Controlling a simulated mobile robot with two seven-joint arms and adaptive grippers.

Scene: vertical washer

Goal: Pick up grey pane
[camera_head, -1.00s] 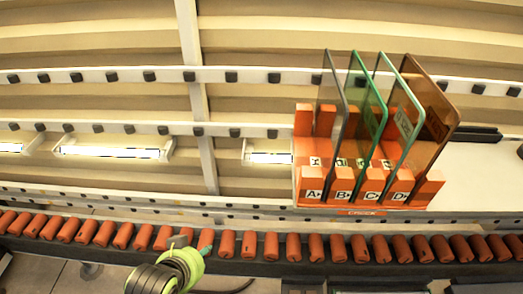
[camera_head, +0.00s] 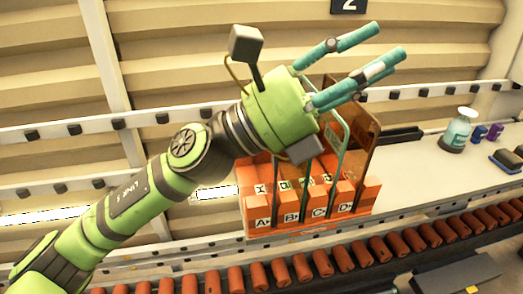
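My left gripper (camera_head: 388,42) is open and empty, its teal fingers apart and pointing to the upper right. It is in front of and above the orange rack (camera_head: 290,232), which has slots labelled A to D. The grey pane (camera_head: 275,195) stands in slot A at the rack's left end; my green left arm hides most of it, and only a dark lower edge shows. A green-edged pane (camera_head: 341,140) and a brown pane (camera_head: 366,135) stand upright farther right. My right gripper is out of view.
A white worktop (camera_head: 425,165) extends right of the rack, with a bottle (camera_head: 458,130) and small purple items (camera_head: 487,132). A row of orange rollers (camera_head: 320,262) runs along the front. Ribbed beige wall panels are behind.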

